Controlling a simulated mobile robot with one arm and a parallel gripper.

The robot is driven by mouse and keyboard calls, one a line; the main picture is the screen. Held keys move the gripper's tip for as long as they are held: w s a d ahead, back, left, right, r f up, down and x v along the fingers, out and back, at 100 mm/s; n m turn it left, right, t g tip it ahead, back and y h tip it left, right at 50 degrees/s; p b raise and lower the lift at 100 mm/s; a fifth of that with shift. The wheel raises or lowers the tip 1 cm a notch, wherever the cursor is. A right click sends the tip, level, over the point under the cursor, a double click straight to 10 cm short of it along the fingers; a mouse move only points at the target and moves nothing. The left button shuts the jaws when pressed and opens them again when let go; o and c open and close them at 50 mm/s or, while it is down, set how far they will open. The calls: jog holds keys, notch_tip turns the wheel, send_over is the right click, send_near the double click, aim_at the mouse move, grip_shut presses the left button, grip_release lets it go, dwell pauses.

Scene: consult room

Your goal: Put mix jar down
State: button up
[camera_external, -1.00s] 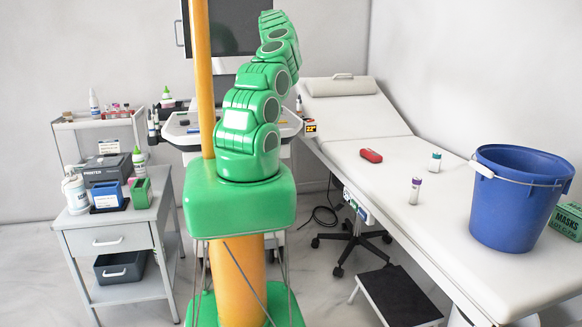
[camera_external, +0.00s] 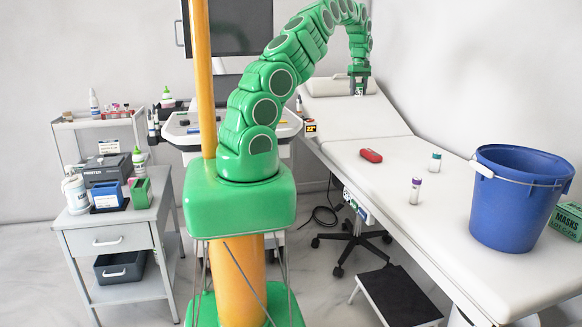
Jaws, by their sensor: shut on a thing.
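My gripper (camera_external: 358,84) is at the end of the green arm, pointing down in front of the pillow at the head of the exam couch (camera_external: 390,190). It is shut on a small pale thing with dark marks, taken as the mix jar (camera_external: 359,90). The jar is mostly hidden between the fingers and too small to make out well. I cannot tell how high it is above the couch.
On the couch are a red case (camera_external: 371,155), a teal-capped vial (camera_external: 435,163), a purple-capped vial (camera_external: 415,191), a blue bucket (camera_external: 515,205) and a green mask box (camera_external: 568,220). The couch's middle has free room. A grey cart (camera_external: 110,240) stands left.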

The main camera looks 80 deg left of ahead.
jog(key=w+d+m, duration=0.3)
jog(key=w+d, duration=0.1)
jog(key=d, duration=0.6)
jog(key=w+d+m, duration=0.4)
jog(key=d, duration=0.7)
jog(key=w+d+m, duration=0.3)
jog(key=w+d, duration=0.2)
jog(key=d, duration=0.5)
jog(key=s+d+f+m, duration=0.4)
jog(key=d, duration=0.5)
jog(key=s+d+f+m, duration=0.4)
jog(key=d+f, duration=0.1)
jog(key=d, duration=0.5)
jog(key=shift+s+f, duration=0.25)
jog(key=shift+s, duration=0.1)
jog(key=shift+d, duration=0.1)
